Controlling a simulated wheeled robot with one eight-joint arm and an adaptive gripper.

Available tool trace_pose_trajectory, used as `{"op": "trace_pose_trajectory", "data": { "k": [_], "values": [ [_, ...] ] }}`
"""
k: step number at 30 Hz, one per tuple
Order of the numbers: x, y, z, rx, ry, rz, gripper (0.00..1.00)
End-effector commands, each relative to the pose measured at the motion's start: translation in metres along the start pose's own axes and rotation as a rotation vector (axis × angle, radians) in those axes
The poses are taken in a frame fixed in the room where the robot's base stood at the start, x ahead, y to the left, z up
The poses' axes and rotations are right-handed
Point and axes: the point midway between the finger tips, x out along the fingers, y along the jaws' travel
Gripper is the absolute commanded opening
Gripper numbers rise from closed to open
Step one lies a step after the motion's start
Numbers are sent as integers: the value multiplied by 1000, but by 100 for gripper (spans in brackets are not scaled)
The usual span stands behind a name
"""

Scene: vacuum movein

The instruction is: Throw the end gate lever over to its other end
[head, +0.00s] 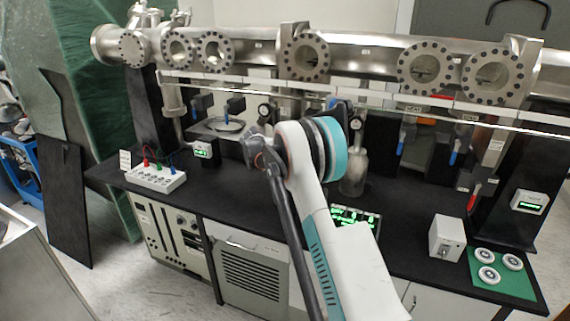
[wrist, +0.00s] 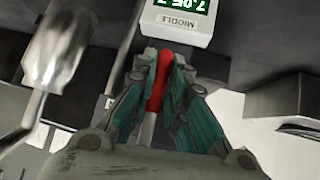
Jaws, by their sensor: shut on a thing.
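In the wrist view my gripper (wrist: 161,64) is shut on a red lever handle (wrist: 157,88), with a finger on each side of it. The lever's pale metal shaft (wrist: 148,128) shows between the fingers. A meter (wrist: 178,20) labelled MIDDLE with a green display is just beyond the fingertips. In the head view my arm hides the gripper and the held handle. Another red-handled lever (head: 474,196) hangs at the right below the steel beam pipe (head: 375,60). I cannot read a label that tells which one is the end gate lever.
Blue-handled levers (head: 453,157) hang under the pipe. A glass-like vessel (head: 354,172) stands close behind my arm. The black bench holds a switch box (head: 155,178), a grey box (head: 447,238) and a green mat (head: 480,262) with round parts. A metal cylinder (wrist: 55,45) is left of my gripper.

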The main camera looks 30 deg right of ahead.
Motion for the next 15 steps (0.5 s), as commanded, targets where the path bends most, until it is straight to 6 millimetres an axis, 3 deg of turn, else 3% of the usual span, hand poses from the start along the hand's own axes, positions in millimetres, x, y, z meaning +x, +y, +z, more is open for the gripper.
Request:
{"op": "trace_pose_trajectory", "data": {
  "k": [14,15],
  "values": [
    [4,9,1,-8,-3,25,0],
    [5,9,1,-8,-3,25,17]
  ]
}}
